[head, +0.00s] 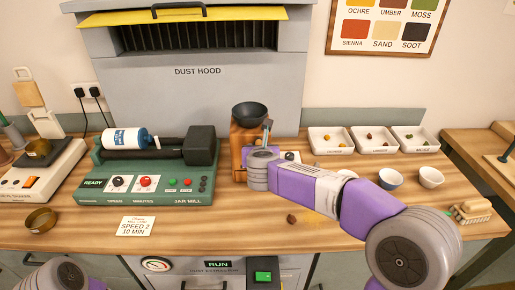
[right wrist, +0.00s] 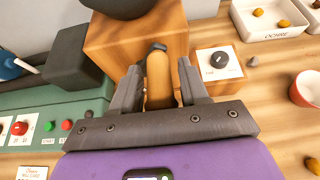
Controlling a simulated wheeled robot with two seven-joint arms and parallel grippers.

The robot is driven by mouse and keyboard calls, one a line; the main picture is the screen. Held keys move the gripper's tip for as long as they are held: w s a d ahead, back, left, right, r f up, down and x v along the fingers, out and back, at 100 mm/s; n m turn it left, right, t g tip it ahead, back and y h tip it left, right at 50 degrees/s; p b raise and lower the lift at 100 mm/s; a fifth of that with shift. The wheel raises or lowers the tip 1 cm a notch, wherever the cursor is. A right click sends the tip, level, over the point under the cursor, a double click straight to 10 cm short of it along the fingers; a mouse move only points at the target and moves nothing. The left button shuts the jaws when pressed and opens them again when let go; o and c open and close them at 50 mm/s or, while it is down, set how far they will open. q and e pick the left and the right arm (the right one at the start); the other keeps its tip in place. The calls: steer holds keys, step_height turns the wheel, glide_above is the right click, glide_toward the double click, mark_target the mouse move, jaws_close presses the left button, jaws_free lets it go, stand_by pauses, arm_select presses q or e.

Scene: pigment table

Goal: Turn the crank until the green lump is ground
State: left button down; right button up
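The wooden grinder (head: 239,139) stands at the back middle of the table, with a black bowl-shaped hopper (head: 250,113) on top. It also shows in the right wrist view (right wrist: 112,43). The crank's tan handle (right wrist: 159,80) has a dark end cap and stands between the two fingers of my right gripper (right wrist: 160,88). The fingers are close on both sides of the handle; whether they press on it I cannot tell. In the head view my right wrist hides the fingers and most of the crank. I see no green lump in the hopper. My left gripper is out of view.
A green jar mill (head: 150,178) with a white-and-blue jar stands left of the grinder. A dark lump (head: 291,218) lies near the front. A small knob panel (right wrist: 217,62) sits beside the grinder.

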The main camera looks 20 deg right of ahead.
steer(key=o, duration=0.3)
steer(key=shift+s, duration=0.1)
steer(key=s+a+b, duration=0.2)
steer(key=s, duration=0.6)
steer(key=shift+s+a, duration=0.3)
stand_by(0.3)
